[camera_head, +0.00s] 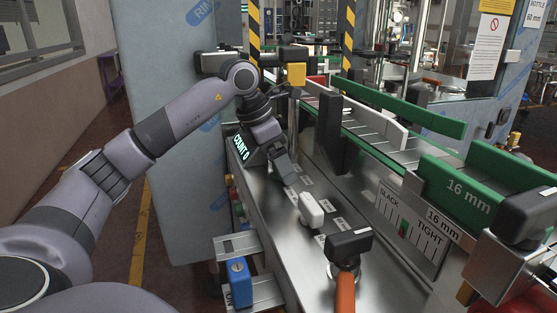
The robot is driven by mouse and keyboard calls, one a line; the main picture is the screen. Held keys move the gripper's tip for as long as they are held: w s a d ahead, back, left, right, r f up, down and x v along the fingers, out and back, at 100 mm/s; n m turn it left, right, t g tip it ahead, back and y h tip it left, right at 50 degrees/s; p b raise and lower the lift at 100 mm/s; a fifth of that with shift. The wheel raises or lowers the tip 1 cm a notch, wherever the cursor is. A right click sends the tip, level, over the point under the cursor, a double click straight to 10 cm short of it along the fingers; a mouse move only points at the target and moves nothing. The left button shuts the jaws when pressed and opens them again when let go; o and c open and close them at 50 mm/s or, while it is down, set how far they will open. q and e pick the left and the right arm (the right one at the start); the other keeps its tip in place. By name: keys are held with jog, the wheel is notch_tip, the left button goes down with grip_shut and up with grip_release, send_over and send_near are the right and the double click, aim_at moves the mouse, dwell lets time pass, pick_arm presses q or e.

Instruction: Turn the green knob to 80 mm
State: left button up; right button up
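My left arm reaches in from the left over the steel machine top. Its gripper (286,168) points down at the panel near several small white labels; whether its fingers are apart or hold anything is unclear. I cannot clearly make out a green knob. A small green round part (238,208) shows on the machine's left side, below a red and a yellow one. Green guide rails (472,190) on the right carry a plate reading 16 mm. No 80 mm mark is readable. My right gripper is not in view.
A white knob (311,210) and a black block with an orange handle (347,245) stand on the machine top. A blue box (239,283) sits at the front left. A black post (329,130) rises behind the gripper. A black knob (527,216) is at far right.

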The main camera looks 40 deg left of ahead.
pick_arm(q)
jog(key=p+v, duration=0.1)
jog(key=v, duration=0.6)
dwell(0.3)
dwell(0.5)
